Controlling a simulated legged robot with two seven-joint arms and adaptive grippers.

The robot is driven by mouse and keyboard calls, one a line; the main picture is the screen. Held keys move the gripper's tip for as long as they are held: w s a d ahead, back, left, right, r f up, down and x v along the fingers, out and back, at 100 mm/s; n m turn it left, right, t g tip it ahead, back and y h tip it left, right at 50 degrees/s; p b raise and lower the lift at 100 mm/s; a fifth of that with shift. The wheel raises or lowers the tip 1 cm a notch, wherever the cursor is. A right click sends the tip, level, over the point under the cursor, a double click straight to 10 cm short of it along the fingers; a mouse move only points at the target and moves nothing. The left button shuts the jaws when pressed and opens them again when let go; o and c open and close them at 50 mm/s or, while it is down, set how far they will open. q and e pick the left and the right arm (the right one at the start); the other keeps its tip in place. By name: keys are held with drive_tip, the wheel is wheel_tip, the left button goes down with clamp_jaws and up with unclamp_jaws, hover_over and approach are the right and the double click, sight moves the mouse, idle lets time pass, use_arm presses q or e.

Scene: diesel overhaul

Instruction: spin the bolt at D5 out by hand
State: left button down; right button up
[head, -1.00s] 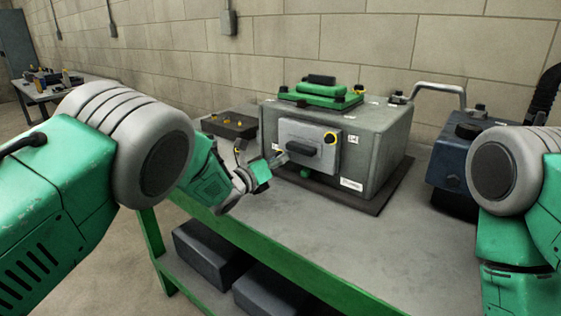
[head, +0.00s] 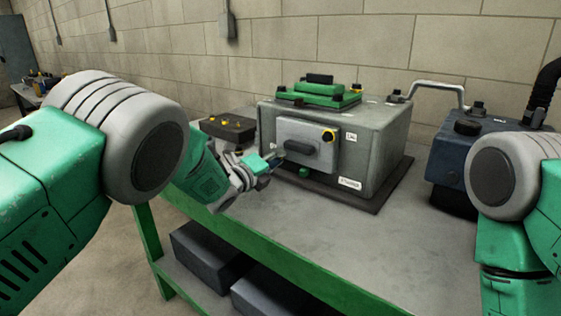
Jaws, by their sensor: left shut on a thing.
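The grey engine block (head: 385,150) stands on the bench with a light grey side cover (head: 300,132) on its front face. A dark bolt with a yellow ring (head: 329,136) sits at the cover's upper right corner. My left gripper (head: 277,161) is at the cover's lower left corner, shut on a bolt there. The fingers hide that bolt, and I cannot read a D5 mark. My right arm is at the right edge; its gripper is out of view.
A dark tray (head: 228,138) with yellow-marked pieces stands left of the block. A green cover (head: 318,97) lies on top of the block. A dark blue unit (head: 452,150) stands at the right. The front of the bench top (head: 400,245) is clear.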

use_arm(q)
drive_tip(key=shift+w+a+r+n, duration=0.15)
drive_tip(key=shift+a+n, duration=0.25)
drive_tip(key=shift+a, duration=0.05)
drive_tip(key=c, duration=1.8)
unclamp_jaws()
drive_tip(key=shift+o, duration=0.3)
drive_tip(key=shift+a, duration=0.35)
drive_tip(key=shift+s+a, duration=0.1)
drive_tip(key=shift+s, duration=0.35)
drive_tip(key=v, duration=1.1)
drive_tip(key=shift+a, duration=0.3)
drive_tip(key=shift+d, duration=0.1)
